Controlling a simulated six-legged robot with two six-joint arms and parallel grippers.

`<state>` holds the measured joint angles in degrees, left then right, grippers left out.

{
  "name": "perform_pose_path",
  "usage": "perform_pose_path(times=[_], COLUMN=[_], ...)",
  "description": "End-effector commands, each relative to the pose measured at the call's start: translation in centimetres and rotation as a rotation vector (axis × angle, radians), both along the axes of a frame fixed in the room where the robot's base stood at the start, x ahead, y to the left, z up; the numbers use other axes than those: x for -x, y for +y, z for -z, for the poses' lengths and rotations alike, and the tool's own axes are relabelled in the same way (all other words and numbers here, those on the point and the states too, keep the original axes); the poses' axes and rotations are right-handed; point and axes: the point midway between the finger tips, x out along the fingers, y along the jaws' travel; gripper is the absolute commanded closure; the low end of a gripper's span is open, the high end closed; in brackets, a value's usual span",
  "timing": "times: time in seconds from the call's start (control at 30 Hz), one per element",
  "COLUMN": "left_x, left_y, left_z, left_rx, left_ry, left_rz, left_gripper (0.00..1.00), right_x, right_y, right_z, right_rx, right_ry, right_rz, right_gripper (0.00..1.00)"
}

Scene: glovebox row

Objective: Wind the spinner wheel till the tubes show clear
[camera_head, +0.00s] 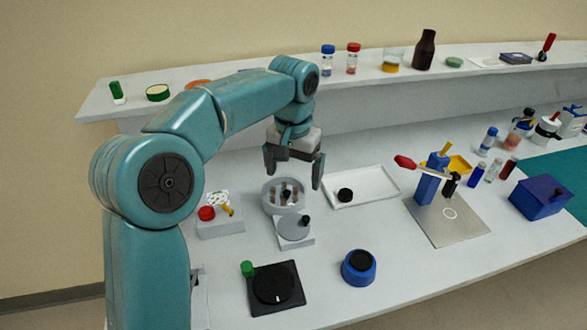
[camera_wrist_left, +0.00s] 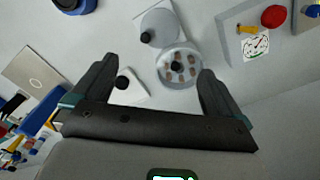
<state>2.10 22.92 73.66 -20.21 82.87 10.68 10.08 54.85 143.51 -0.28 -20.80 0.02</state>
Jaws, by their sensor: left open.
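The spinner wheel (camera_head: 284,195) is a round grey bowl with several brownish tubes and a dark centre knob; it also shows in the left wrist view (camera_wrist_left: 180,65). A grey disc with a black crank knob (camera_head: 295,229) sits on a block joined to its front; this disc also shows in the left wrist view (camera_wrist_left: 159,24). My left gripper (camera_head: 293,172) is open and empty above the spinner, with fingers apart from it. In the left wrist view the tubes look brownish; their clarity is too small to judge. My right gripper is not in view.
A white tray (camera_head: 375,195) with a black knob lies right of the spinner. A box with a red button (camera_head: 207,213) stands left. A black plate with a dial (camera_head: 274,285) and a blue round jar (camera_head: 359,267) are in front. A red-handled press (camera_head: 426,186) stands right.

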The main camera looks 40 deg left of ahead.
Motion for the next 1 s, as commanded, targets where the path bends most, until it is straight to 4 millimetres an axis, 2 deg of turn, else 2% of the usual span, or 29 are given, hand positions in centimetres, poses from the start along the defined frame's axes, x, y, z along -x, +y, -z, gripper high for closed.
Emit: perform_pose_path(times=[0.3, 0.37, 0.5, 0.7, 0.77, 0.87, 1.0], left_x=[0.0, -0.1, -0.5, -0.5, -0.3, -0.1, -0.1], left_y=[0.0, 0.0, -0.2, -0.1, 0.0, 0.2, 0.3], left_z=[0.0, 0.0, 0.4, 0.2, -0.2, 0.2, 2.3], left_rx=[0.0, 0.0, 0.006, 0.01, 0.005, 0.001, 0.0], left_ry=[-0.001, -0.006, -0.02, -0.015, -0.004, 0.006, 0.007], left_rz=[-0.037, -0.119, -0.456, -0.895, -0.948, -0.946, -0.944], left_gripper=[0.0, 0.0, 0.0, 0.0, 0.0, 0.0, 0.0], right_x=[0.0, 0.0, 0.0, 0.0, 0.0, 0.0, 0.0], right_y=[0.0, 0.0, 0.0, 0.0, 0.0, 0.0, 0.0], right_z=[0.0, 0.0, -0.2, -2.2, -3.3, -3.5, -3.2], right_rx=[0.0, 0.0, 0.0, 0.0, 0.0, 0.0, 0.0], right_ry=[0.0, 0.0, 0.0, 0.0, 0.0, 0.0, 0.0], right_rz=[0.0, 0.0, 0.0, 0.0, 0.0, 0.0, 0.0], right_gripper=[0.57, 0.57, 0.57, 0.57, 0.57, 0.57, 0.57])
